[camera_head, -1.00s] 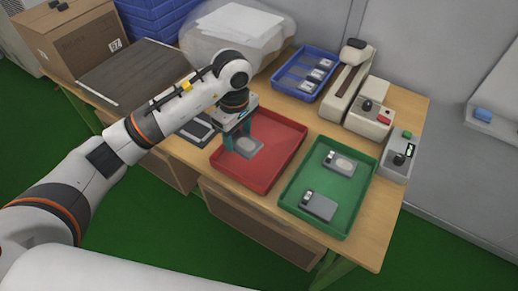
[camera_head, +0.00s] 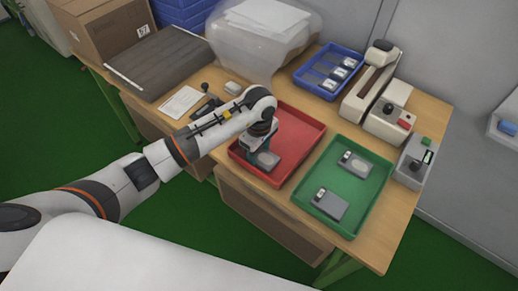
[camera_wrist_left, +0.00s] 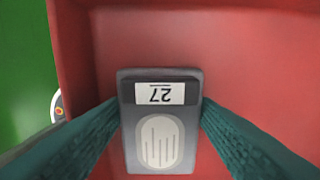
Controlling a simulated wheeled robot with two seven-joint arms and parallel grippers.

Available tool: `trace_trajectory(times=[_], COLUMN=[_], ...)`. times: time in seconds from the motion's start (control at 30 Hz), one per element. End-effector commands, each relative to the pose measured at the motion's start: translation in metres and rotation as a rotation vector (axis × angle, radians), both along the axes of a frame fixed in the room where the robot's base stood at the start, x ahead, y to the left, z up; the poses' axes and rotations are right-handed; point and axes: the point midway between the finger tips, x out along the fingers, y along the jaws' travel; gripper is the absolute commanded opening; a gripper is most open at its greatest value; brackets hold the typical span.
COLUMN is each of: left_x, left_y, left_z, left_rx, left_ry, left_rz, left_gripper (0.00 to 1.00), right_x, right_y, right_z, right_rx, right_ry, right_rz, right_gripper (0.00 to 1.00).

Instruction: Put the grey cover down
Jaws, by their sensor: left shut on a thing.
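The grey cover (camera_head: 268,160) is in the red tray (camera_head: 306,131), near its front left part. In the left wrist view the cover (camera_wrist_left: 161,125) has a label reading 27, upside down, and a ridged oval pad. My left gripper (camera_head: 259,156) is over the red tray, pointing down, with its teal fingers on both sides of the cover, shut on it. Whether the cover's underside touches the tray floor, I cannot tell. My right gripper is not in view.
A green tray (camera_head: 324,178) with two grey devices stands right of the red tray. A blue tray (camera_head: 304,79) with several devices is behind. Beige machines (camera_head: 388,118) line the back right. A clear bin (camera_head: 257,50) stands behind the red tray. The red tray's right part is clear.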

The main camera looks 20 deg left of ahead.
Motion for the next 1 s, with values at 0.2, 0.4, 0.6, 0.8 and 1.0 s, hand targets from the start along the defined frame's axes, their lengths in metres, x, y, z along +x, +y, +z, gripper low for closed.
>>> trace_trajectory(times=[0.2,0.4,0.6,0.8,1.0], left_x=[0.000,0.000,0.000,0.002,0.002], left_y=[0.000,0.000,0.000,0.000,0.000], left_z=[-0.003,-0.003,0.004,0.037,0.081], left_rx=[-0.001,-0.001,0.000,0.001,0.001], left_ry=[0.000,0.000,-0.001,-0.006,-0.007], left_rz=[0.000,0.000,0.000,-0.002,-0.001], left_gripper=[0.60,0.63,0.63,0.63,0.63], right_x=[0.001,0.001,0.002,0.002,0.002], right_y=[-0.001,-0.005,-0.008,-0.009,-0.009], right_z=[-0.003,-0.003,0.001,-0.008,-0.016], right_rx=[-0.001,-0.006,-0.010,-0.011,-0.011], right_ry=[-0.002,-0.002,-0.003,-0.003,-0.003], right_rz=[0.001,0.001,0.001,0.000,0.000], right_gripper=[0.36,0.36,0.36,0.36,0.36])
